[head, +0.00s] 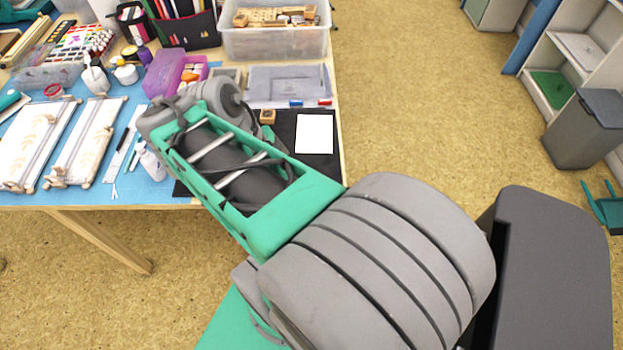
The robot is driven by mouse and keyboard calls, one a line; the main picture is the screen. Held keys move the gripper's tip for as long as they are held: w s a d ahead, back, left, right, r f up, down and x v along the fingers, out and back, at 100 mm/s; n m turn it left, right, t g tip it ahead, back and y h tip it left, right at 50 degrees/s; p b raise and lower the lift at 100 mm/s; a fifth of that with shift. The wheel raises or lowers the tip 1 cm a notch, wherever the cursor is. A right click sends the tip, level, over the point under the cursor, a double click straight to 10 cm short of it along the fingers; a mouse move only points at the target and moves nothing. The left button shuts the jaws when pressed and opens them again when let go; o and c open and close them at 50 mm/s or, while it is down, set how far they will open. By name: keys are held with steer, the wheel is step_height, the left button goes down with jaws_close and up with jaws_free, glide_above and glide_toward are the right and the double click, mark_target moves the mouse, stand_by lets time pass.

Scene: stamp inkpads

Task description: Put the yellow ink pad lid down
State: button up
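Only the head view is given. My arm reaches from the lower right over the front edge of the table, and its wrist is bent down above the dark mat (324,167). My gripper is hidden behind my own wrist and forearm, so its fingers and anything in them cannot be seen. I cannot make out a yellow ink pad or its lid. Small blue (295,103) and red (324,102) pieces show at the front edge of a clear flat case (290,82). A wooden stamp block (267,117) stands on the mat, left of a white sheet (315,134).
A clear bin (275,40) of wooden stamps stands at the back. Bare mat shows around the white sheet.

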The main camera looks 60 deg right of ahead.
steer(key=shift+s+d+f+m, duration=0.2)
steer(key=shift+d+m, duration=0.1)
steer(key=d+f, duration=0.3)
steer(key=d, duration=0.1)
steer(key=w+d+f, duration=0.1)
steer(key=d+f, duration=0.2)
steer(key=d, duration=0.1)
steer(key=w+d+f, duration=0.1)
steer(key=d+f, duration=0.2)
steer(key=d, duration=0.2)
steer(key=shift+w+f+b, duration=0.1)
steer(key=shift+f+b, duration=0.05)
steer(key=shift+b, duration=0.25)
step_height(320, 180, down, 3)
steer(key=shift+r, duration=0.2)
steer(key=shift+f, duration=0.5)
steer(key=o, duration=1.3)
